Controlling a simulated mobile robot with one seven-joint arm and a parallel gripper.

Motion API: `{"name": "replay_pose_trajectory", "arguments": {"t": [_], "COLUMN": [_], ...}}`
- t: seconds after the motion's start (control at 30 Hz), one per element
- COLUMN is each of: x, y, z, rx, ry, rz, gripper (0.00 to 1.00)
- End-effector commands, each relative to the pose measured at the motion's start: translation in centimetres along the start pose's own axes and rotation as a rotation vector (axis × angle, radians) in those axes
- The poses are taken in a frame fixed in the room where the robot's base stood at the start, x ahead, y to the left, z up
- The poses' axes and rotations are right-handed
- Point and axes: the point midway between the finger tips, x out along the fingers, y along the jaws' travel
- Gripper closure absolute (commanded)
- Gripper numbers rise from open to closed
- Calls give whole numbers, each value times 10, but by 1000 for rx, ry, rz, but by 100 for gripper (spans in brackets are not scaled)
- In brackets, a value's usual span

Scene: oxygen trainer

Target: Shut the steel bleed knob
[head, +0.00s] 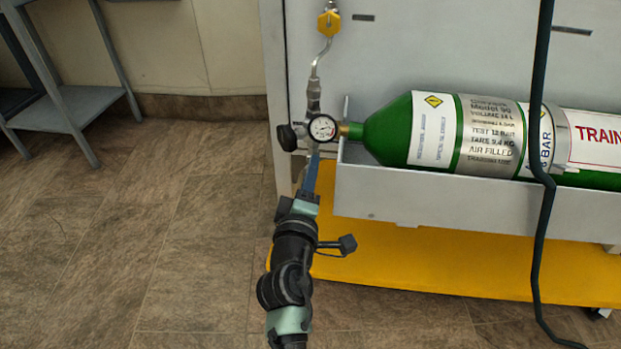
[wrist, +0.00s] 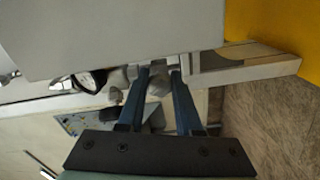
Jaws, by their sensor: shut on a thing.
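The steel bleed knob (wrist: 158,86) appears as a small grey rounded piece between my fingertips in the wrist view. My gripper (head: 314,158) reaches up from below to the regulator under the gauge in the head view. Its two blue fingers (wrist: 161,73) are closed on the knob, one on each side. In the head view the fingers hide the knob. The round white gauge (head: 322,127) sits just above the fingertips, with a black knob (head: 287,138) to its left.
The green cylinder (head: 390,130) lies in a grey tray (head: 440,204) right of the regulator. A yellow valve handle (head: 328,22) is above on the panel. A black hose (head: 541,220) hangs at right. A yellow base (head: 430,262) lies below. Open floor is at left.

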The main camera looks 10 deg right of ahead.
Motion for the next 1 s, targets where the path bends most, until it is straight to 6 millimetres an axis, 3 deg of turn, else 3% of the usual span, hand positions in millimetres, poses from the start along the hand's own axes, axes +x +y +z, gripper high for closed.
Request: {"name": "replay_pose_trajectory", "arguments": {"t": [0.5,1.0], "x": [-1,0], "y": [-4,-2], "z": [0,0], "rx": [407,532], "ry": [1,-1], "rz": [-3,-2], "gripper": [100,100]}}
